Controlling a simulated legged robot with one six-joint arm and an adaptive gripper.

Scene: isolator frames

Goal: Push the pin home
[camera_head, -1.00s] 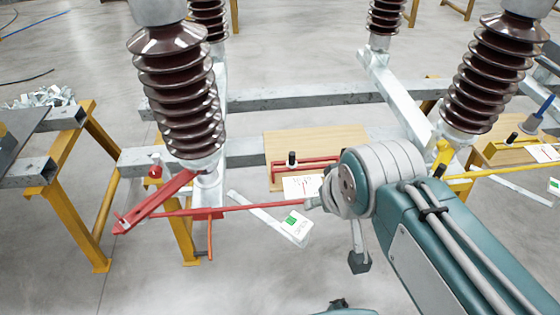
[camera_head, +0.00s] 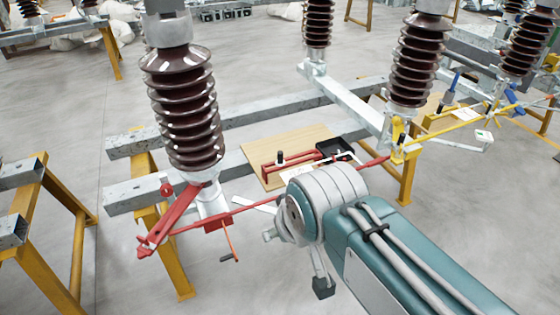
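A red switch arm (camera_head: 172,222) is fixed under the left brown insulator (camera_head: 183,105). A red rod (camera_head: 262,206) runs right from it, passes behind my arm and shows again towards a yellow fitting (camera_head: 398,140). An orange handle (camera_head: 230,240) hangs below the red bracket (camera_head: 217,224). I cannot make out which part is the pin. My arm comes in from the lower right, its grey wrist in front of the rod. A short link with a dark end (camera_head: 323,288) hangs below the wrist, apparently part of my gripper. The fingers cannot be made out.
A wooden board (camera_head: 262,158) on the grey beams holds a red fixture (camera_head: 300,163) and a black tray (camera_head: 335,149). Yellow trestle legs (camera_head: 180,265) stand below the beams. More insulators (camera_head: 418,65) stand at the right. The floor at the lower left is open.

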